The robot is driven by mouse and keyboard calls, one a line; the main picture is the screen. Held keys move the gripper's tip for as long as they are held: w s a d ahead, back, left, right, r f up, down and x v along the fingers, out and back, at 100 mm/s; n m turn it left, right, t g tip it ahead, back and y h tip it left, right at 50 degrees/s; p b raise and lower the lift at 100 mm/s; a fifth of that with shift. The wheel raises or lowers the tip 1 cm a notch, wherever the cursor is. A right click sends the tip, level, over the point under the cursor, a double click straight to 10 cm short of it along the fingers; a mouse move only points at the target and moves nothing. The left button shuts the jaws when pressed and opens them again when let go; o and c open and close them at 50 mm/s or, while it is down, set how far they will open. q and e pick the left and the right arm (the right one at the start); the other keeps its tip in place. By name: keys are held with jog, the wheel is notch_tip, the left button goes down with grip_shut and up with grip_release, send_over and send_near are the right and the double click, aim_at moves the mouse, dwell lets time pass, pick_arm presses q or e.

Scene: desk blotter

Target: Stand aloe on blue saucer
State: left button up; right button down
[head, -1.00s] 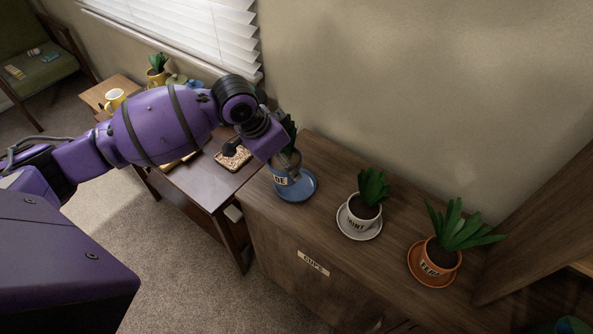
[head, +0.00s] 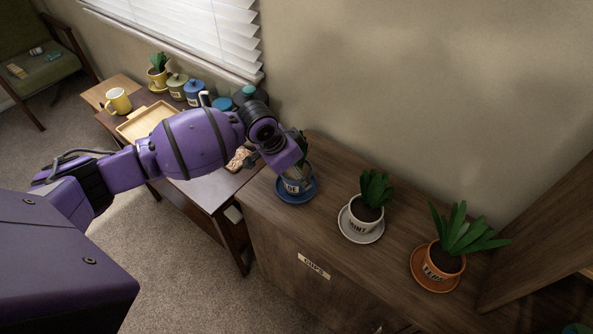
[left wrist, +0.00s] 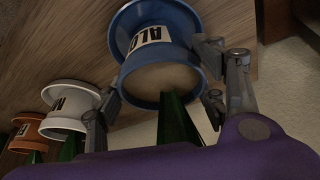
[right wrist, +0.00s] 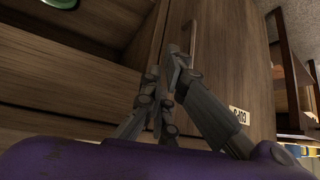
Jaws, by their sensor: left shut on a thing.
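The aloe is in a blue pot (head: 294,186) with a partly readable white label. The pot is upright over the blue saucer (head: 312,194), within its rim, and looks to rest on it. In the left wrist view the pot (left wrist: 155,80) meets the blue saucer (left wrist: 125,25), and green leaves (left wrist: 178,122) show. My left gripper (left wrist: 160,105) is shut on the pot, with fingers on either side. In the head view my left wrist hides part of the plant. My right gripper (right wrist: 165,75) has its fingertips together, empty, before wooden furniture.
A white pot (head: 366,216) on a white saucer and an orange pot (head: 443,262) on an orange saucer stand to the right on the wooden cabinet top (head: 400,241). A lower side table with a tray (head: 137,125), jars and a yellow mug (head: 117,100) is at the left.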

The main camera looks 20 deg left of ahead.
pick_arm(q)
jog(key=shift+f, duration=0.1)
jog(key=o, duration=1.5)
jog(key=shift+o, duration=0.2)
jog(key=p+v, duration=0.1)
jog(key=v, duration=1.1)
